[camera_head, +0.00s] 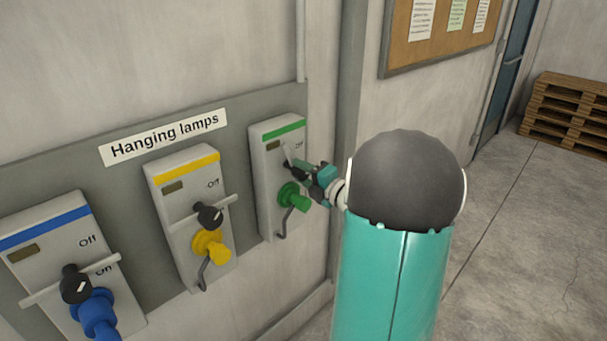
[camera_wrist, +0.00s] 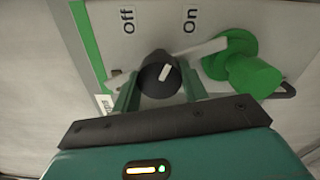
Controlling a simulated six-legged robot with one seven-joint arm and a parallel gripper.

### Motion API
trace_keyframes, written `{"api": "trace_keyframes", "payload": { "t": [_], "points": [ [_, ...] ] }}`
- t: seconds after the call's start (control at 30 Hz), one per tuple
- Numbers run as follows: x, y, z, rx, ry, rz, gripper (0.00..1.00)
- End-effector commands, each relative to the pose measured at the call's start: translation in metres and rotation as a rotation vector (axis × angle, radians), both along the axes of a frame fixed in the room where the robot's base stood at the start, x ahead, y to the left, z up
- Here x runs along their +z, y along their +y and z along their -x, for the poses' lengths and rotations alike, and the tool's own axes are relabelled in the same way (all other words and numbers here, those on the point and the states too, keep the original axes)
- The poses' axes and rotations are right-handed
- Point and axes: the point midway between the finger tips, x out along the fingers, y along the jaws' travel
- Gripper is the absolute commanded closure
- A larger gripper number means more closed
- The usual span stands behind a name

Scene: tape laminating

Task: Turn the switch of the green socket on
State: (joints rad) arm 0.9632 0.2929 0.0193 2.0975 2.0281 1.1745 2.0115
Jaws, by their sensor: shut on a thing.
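The green socket is a grey box (camera_head: 264,190) with a green stripe, the rightmost of three on the wall panel. Its green plug (camera_head: 290,196) also shows in the wrist view (camera_wrist: 245,65). My gripper (camera_head: 294,165) reaches it from the right. In the wrist view, my gripper (camera_wrist: 160,88) has its two green fingers on either side of the black switch knob (camera_wrist: 158,72), shut on it. The knob's white mark tilts toward the On label (camera_wrist: 191,20), with the Off label (camera_wrist: 128,20) to its left. A pale bar runs behind the knob. The knob is mostly hidden in the head view.
A yellow-striped socket (camera_head: 165,205) and a blue-striped socket (camera_head: 35,265) stand left of it, under a "Hanging lamps" sign (camera_head: 164,136). A notice board (camera_head: 435,45) hangs at the upper right. Pallets (camera_head: 570,110) stand at the far right. The floor between is clear.

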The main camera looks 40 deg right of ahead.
Motion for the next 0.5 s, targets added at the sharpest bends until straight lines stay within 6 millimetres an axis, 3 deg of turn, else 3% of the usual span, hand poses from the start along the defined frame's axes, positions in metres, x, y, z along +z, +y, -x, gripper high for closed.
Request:
{"api": "trace_keyframes", "payload": {
  "t": [0.5],
  "points": [
    [0.0009,-0.001,0.0011,-0.005,0.01,-0.336,0.98]
  ]
}}
